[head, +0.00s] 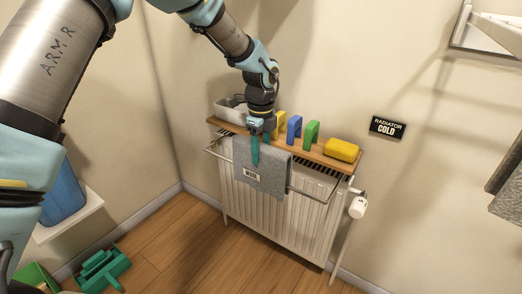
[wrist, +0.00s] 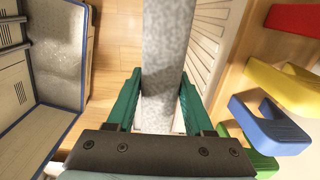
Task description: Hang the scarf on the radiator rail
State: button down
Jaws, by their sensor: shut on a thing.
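The grey scarf (head: 268,180) with a white label hangs in front of the radiator (head: 300,215), its top folded near shelf height. My gripper (head: 256,156) points down with its teal fingers shut on the scarf's upper part. In the wrist view the scarf (wrist: 165,60) runs as a narrow strip between the two fingers (wrist: 160,108). The radiator rail (head: 305,196) shows on both sides of the scarf, which hides its middle. The scarf's top looks higher than the rail. I cannot tell whether it touches the rail or whether its back side hangs behind it.
A wooden shelf (head: 315,153) tops the radiator, with a grey bin (head: 229,108), blue (head: 294,129) and green blocks (head: 311,134) and a yellow sponge-like block (head: 341,150). A white valve (head: 357,207) sticks out at right. Floor in front is clear; green items (head: 102,269) lie at left.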

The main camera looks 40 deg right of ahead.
aim_at(261, 175)
jog(key=shift+f+b, duration=2.75)
jog(key=shift+f, duration=0.7)
jog(key=shift+f+b, duration=0.4)
jog(key=shift+f, duration=0.85)
jog(key=shift+c, duration=1)
grip_release()
notch_tip(261, 175, up, 11)
jog(key=shift+f+p, duration=0.1)
jog(key=shift+p, duration=0.25)
